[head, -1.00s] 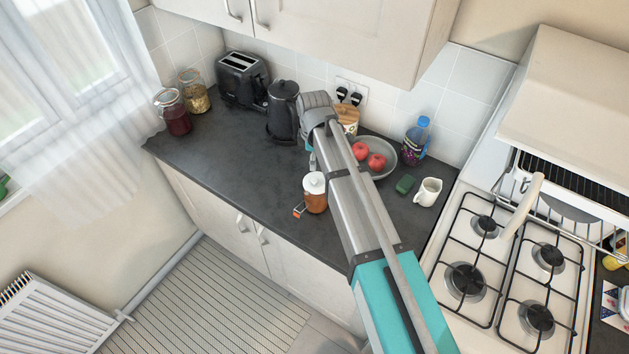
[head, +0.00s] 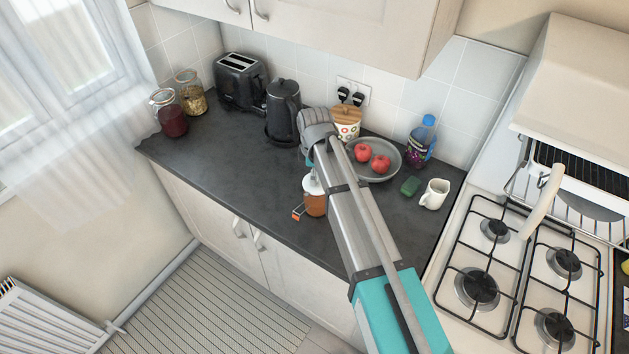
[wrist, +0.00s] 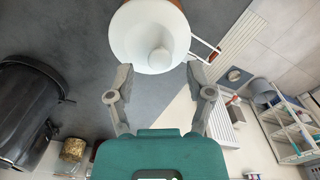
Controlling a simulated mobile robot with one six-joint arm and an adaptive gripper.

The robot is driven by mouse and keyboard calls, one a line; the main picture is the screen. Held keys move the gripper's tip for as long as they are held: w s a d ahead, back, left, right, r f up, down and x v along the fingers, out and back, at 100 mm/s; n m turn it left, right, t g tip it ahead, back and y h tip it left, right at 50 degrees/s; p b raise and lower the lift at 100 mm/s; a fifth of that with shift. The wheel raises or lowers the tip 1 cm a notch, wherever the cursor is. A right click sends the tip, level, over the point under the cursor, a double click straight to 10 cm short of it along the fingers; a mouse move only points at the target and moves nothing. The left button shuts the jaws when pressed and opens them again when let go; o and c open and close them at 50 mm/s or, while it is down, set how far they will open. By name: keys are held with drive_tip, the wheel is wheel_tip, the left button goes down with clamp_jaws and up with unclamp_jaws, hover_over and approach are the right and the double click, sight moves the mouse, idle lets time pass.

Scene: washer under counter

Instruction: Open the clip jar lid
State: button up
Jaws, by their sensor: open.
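The clip jar (head: 315,205) stands upright on the dark counter near its front edge, with orange-brown contents and a white lid (head: 311,186). A wire clip with an orange tab (head: 297,215) sticks out at its lower left. In the wrist view the round white lid (wrist: 140,40) fills the top middle, and the wire clip (wrist: 206,46) shows on its right. My gripper (wrist: 160,78) is open and empty, its two fingers pointing toward the lid's near rim. I cannot tell whether they touch it. In the head view my arm covers part of the jar and most of the gripper.
A black kettle (head: 283,112) and toaster (head: 240,82) stand behind. The counter left of the jar (head: 225,160) is clear.

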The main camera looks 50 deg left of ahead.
drive_tip(key=shift+f+b, duration=0.45)
drive_tip(key=shift+f, duration=0.25)
clamp_jaws()
